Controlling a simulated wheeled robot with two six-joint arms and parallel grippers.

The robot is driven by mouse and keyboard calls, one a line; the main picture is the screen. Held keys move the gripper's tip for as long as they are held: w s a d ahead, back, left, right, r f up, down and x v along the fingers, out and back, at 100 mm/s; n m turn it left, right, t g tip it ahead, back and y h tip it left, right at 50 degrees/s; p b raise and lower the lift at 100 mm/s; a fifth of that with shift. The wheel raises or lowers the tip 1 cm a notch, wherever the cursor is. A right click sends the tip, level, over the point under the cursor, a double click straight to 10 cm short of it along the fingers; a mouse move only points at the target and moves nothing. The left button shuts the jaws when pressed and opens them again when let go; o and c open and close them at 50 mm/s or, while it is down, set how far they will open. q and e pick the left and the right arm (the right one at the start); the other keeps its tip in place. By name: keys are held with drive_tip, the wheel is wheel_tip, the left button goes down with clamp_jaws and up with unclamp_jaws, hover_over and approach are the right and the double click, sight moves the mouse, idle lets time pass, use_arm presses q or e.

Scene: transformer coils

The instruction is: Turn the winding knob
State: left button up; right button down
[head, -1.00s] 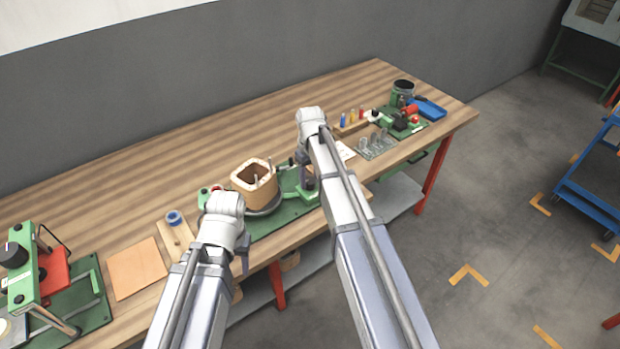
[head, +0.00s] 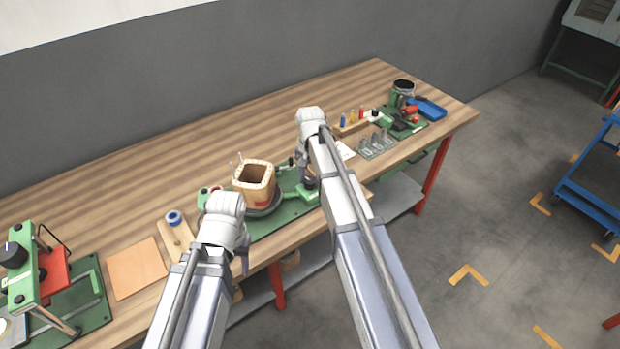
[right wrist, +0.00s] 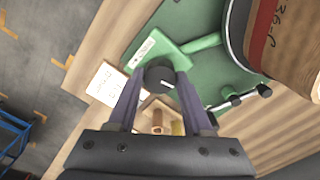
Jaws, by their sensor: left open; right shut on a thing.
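The winding knob (right wrist: 160,77) is a round black knob with a white mark, on the green winding machine (right wrist: 156,47). In the right wrist view my right gripper (right wrist: 158,82) has its two fingers on either side of the knob, shut on it. In the head view the knob is mostly hidden near my right gripper (head: 304,170). The coil former (head: 254,183), a tan square-cornered block with a hollow centre, stands on the machine's dark round plate. It also shows in the right wrist view (right wrist: 291,40). My left gripper (head: 243,256) hangs near the table's front edge, its fingers small here.
A wooden board with a blue-ringed spool (head: 174,217) and a tan sheet (head: 137,268) lie on the left. A green and red press (head: 45,270) stands far left. Small bottles, a blue tray (head: 427,109) and a black pot (head: 402,88) are at the right. The table's back is clear.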

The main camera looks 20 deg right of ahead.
sight(310, 180)
drive_tip(key=shift+m, duration=2.3)
drive_tip(key=shift+c, duration=1.6)
unclamp_jaws()
drive_tip(key=shift+r, duration=0.1)
wheel_tip(310, 180, up, 8)
drive_tip(key=p, duration=0.8)
drive_tip(key=shift+f, duration=0.2)
